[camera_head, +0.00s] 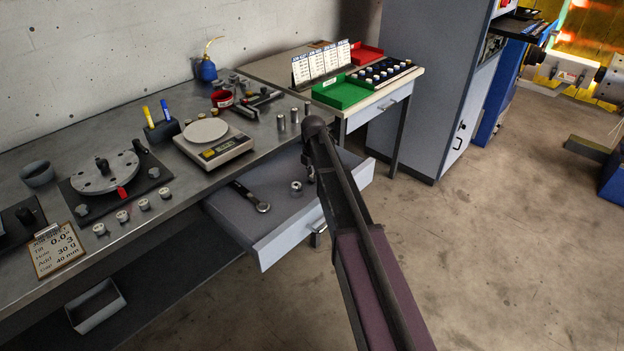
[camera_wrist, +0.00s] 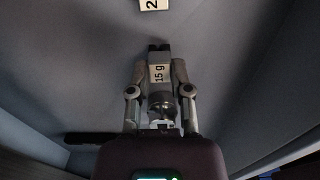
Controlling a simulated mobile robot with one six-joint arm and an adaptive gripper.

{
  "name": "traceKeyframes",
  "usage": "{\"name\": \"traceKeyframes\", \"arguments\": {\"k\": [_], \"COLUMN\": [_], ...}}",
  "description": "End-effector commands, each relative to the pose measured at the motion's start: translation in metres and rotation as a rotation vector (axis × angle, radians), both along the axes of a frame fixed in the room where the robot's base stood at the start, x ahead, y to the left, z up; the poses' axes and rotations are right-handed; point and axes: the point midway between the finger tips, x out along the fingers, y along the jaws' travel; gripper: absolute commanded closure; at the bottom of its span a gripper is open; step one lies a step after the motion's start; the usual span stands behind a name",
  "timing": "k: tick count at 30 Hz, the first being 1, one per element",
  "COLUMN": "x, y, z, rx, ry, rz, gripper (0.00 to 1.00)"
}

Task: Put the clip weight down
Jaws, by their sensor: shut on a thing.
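The clip weight (camera_wrist: 160,98), a small metal piece with a "15 g" label, sits between the fingers of my gripper (camera_wrist: 158,76) in the wrist view. My gripper is shut on it, above the grey floor of the open drawer (camera_head: 275,220). In the head view my arm hides most of the gripper and the weight. Whether the weight touches the drawer floor cannot be told.
A ratchet wrench (camera_head: 250,196) and a small metal piece (camera_head: 296,186) lie in the drawer. A label starting with "2" (camera_wrist: 153,4) shows ahead in the wrist view. The scale (camera_head: 214,140) and rotor plate (camera_head: 104,172) stand on the bench. Much of the drawer floor is bare.

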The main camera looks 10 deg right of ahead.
Motion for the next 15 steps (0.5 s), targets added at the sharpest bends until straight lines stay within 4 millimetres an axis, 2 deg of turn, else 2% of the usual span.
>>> {"name": "traceKeyframes", "arguments": {"k": [15], "x": [0.0000], "y": [0.0002], "z": [-0.0054], "rx": [0.000], "ry": [0.000], "rz": [0.000], "gripper": [1.00]}}
